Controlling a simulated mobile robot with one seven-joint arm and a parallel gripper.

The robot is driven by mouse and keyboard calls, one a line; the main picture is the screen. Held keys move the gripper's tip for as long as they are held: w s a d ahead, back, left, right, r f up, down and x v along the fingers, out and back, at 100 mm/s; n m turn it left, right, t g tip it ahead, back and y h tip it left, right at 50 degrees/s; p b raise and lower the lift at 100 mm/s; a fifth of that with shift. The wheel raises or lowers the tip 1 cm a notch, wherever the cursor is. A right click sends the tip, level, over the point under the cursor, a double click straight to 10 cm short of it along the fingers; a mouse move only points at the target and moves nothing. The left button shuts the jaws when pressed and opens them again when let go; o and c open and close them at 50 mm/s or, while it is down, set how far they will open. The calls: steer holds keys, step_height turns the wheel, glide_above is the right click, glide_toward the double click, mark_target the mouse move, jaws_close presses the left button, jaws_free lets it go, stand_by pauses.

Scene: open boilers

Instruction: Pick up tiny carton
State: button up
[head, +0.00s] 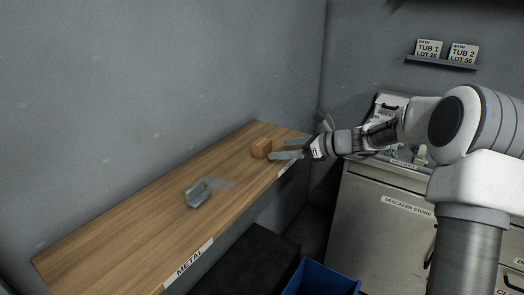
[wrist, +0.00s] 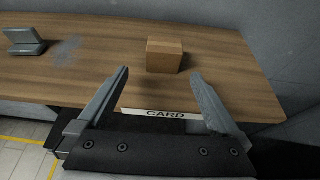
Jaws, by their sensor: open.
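The tiny carton (head: 262,148) is a small brown cardboard box on the wooden shelf, toward its far end in the head view. In the wrist view the carton (wrist: 164,56) sits upright on the wood, ahead of the fingertips and roughly centred between them. My gripper (head: 287,150) is at the shelf's front edge, to the right of the carton in the head view. In the wrist view my gripper (wrist: 160,74) has its two fingers spread wide with nothing held between them. The carton appears to lie just beyond the tips; contact cannot be seen.
The wooden shelf (head: 130,240) carries a grey metal piece (head: 197,194), left of the carton in the wrist view. The shelf's front bears METAL and CARD labels. A wall runs behind. A blue bin (head: 322,280) stands below, and a descaler cabinet (head: 380,215) stands right.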

mark_target(262, 141)
steer(key=x, duration=0.3)
steer(key=shift+w+a+f, duration=0.1)
steer(key=shift+a, duration=0.05)
steer(key=shift+w+r+b+x, duration=0.1)
steer(key=shift+r+b+x, duration=0.05)
steer(key=shift+x, duration=0.75)
steer(key=shift+w+r+b+x, duration=0.1)
steer(key=shift+r+b+x, duration=0.1)
steer(key=shift+x, duration=0.65)
steer(key=shift+w+r+b+x, duration=0.1)
steer(key=shift+r+x, duration=0.05)
steer(key=shift+x, duration=0.75)
steer(key=shift+c, duration=0.3)
steer(key=c, duration=1.3)
steer(key=shift+r+p, duration=0.75)
steer(key=shift+r, duration=1.6)
steer(key=s+d+r, duration=0.1)
steer(key=d+r, duration=0.1)
steer(key=d, duration=0.1)
steer(key=s+d+r+p, duration=0.1)
steer(key=d+r, duration=0.1)
steer(key=d, duration=0.2)
steer(key=s+d+r, duration=0.1)
steer(key=d+r, duration=0.1)
steer(key=d, duration=0.2)
steer(key=shift+s+d+r+p, duration=0.1)
steer(key=shift+d+r+p, duration=0.1)
steer(key=shift+p, duration=0.2)
steer(key=shift+f, duration=0.1)
